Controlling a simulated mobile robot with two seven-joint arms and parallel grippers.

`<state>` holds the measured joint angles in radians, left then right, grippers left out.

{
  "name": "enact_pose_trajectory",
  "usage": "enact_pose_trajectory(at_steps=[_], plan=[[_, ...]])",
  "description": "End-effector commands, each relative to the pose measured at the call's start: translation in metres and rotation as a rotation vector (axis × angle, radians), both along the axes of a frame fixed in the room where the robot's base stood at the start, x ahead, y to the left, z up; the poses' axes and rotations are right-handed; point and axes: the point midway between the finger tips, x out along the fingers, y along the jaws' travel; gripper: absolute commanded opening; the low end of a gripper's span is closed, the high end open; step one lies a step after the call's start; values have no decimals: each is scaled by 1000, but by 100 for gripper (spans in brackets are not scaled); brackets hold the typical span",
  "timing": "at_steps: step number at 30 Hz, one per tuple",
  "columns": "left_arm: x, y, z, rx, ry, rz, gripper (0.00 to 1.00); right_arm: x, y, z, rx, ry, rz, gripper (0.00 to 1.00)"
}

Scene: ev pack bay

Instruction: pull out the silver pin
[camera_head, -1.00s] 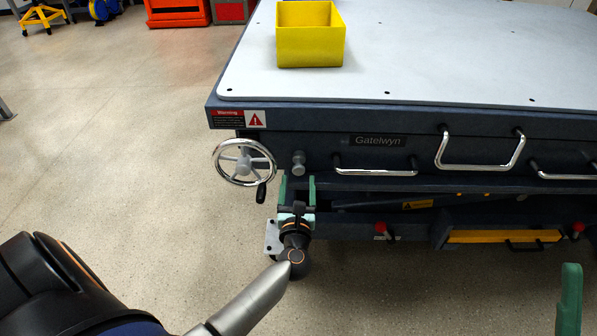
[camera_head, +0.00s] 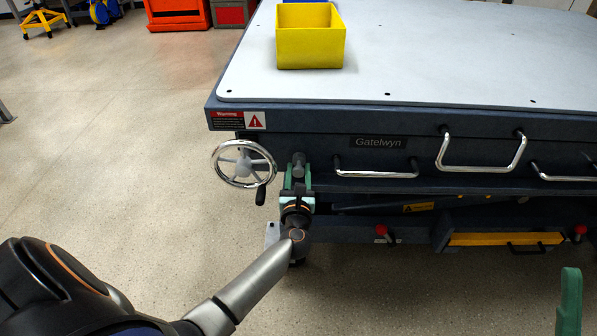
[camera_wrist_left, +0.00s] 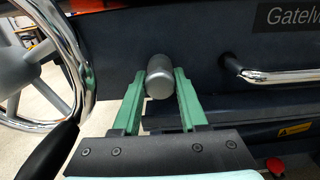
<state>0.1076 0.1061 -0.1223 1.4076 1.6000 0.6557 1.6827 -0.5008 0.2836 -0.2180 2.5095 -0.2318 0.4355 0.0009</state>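The silver pin (camera_head: 299,160) has a round head and sticks out of the table's dark front, right of the handwheel. It also shows in the left wrist view (camera_wrist_left: 160,78). My left gripper (camera_head: 298,176) comes up from below, its green fingers on either side of the pin head. In the left wrist view the fingertips (camera_wrist_left: 160,84) lie against both sides of the head with no clear gap, so the gripper looks shut on it. Of my right gripper only one green finger (camera_head: 570,302) shows, at the bottom right, away from the table.
The chrome handwheel (camera_head: 243,164) with its dark crank knob stands close left of my left gripper. Chrome handles (camera_head: 376,173) line the front to the right. A yellow bin (camera_head: 310,38) sits on the tabletop (camera_head: 440,70). Red knobs (camera_head: 381,231) show lower down.

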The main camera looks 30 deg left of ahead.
Motion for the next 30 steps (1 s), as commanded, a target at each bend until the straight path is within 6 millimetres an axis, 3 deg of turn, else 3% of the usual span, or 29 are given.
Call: enact_pose_trajectory(at_steps=[1, 10, 30], plan=[[0, 0, 0, 0, 0, 0, 33, 0, 0, 0, 0, -1, 0, 50], [0, 0, 0, 0, 0, 0, 0, 0, 0, 0, -1, -1, 1, 50], [0, 0, 0, -1, 1, 0, 0, 0, 0, 0, -1, -2, 1, 50]])
